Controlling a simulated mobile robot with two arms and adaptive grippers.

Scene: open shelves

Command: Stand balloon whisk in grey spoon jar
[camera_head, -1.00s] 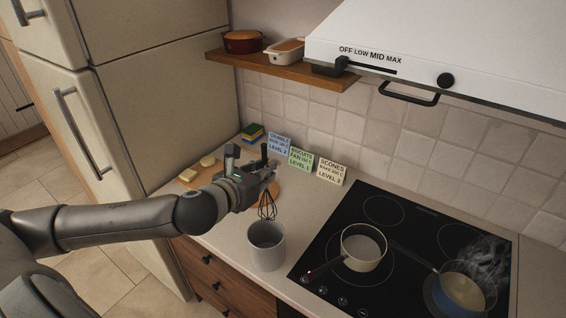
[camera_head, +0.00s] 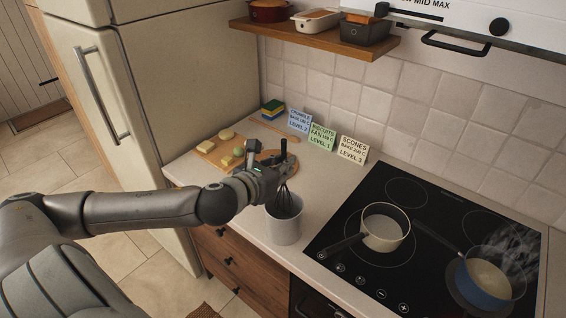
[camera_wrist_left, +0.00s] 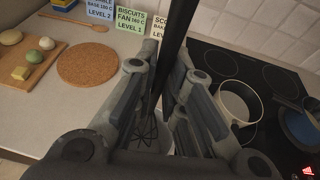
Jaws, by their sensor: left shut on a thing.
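The balloon whisk has a black handle and dark wire loops (camera_head: 284,201). My left gripper (camera_head: 279,168) is shut on its handle and holds it upright, wires down. The grey spoon jar (camera_head: 285,230) stands on the counter left of the hob. The wires reach down into the jar's mouth, and their lower ends are hard to make out inside it. In the left wrist view the whisk handle (camera_wrist_left: 173,45) runs between the fingers, with the wires (camera_wrist_left: 145,128) below. My right gripper is not in view.
The hob (camera_head: 350,225) holds a cream pan (camera_head: 385,228) and a steaming blue pan (camera_head: 484,283) to the right. Recipe cards (camera_head: 321,137) stand by the wall. A board with food (camera_head: 209,147) and a round cork mat (camera_wrist_left: 88,62) lie behind the gripper.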

